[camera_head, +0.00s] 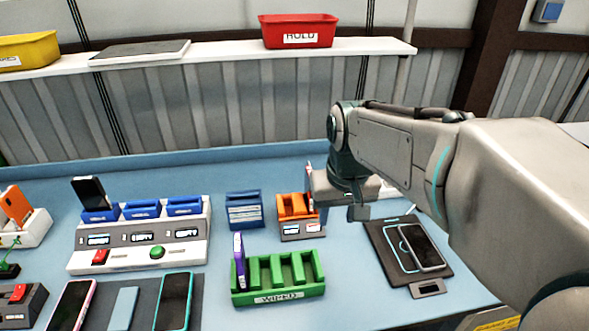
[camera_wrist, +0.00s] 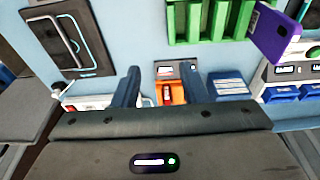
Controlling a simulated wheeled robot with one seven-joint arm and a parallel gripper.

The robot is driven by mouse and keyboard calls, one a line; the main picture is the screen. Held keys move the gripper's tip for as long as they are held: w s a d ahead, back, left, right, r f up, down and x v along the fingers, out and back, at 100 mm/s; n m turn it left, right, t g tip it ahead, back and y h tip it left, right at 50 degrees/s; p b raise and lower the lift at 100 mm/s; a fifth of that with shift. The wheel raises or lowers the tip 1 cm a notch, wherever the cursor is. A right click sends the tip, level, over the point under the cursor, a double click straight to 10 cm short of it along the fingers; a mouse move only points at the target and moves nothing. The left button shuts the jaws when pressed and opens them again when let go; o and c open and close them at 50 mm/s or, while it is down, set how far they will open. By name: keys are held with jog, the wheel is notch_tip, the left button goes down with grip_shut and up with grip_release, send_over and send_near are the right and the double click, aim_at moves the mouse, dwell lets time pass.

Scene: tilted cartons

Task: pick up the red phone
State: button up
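The red phone (camera_wrist: 167,96) shows in the wrist view as a small red end in an orange holder (camera_wrist: 179,91). In the head view a thin reddish edge (camera_head: 309,182), probably the same phone, stands upright at the right side of the orange holder (camera_head: 289,213). My gripper (camera_wrist: 161,71) is open and empty, with its two dark fingers on either side of the red phone in the wrist picture. In the head view my gripper (camera_head: 358,212) hangs just right of the holder. I cannot tell its height above the phone.
A green rack (camera_head: 277,297) marked WIPED holds a purple phone (camera_head: 239,262). A blue holder (camera_head: 244,210) stands left of the orange one. A charging pad (camera_head: 386,262) with a dark phone (camera_head: 423,247) lies at the right. A red HOLD bin (camera_head: 298,31) sits on the shelf.

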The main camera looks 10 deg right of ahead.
jog(key=w+r+g+p, duration=0.15)
jog(key=w+r, duration=0.25)
jog(key=w, duration=0.9)
jog(key=p, duration=0.2)
send_near(310, 167)
jog(key=shift+s+a+g, duration=0.15)
jog(key=shift+s+g, duration=0.05)
jog(key=shift+s, duration=0.25)
jog(key=shift+s+a+g, duration=0.15)
jog(key=shift+s, duration=0.35)
notch_tip(310, 167, down, 8)
jog(key=shift+f, duration=0.15)
jog(key=shift+w+d+f+p, duration=0.1)
jog(key=shift+f+p, duration=0.5)
jog(key=shift+f, duration=0.75)
jog(key=shift+w+f+p, duration=0.1)
jog(key=shift+f+p, duration=0.45)
jog(key=shift+f, duration=0.8)
grip_shut()
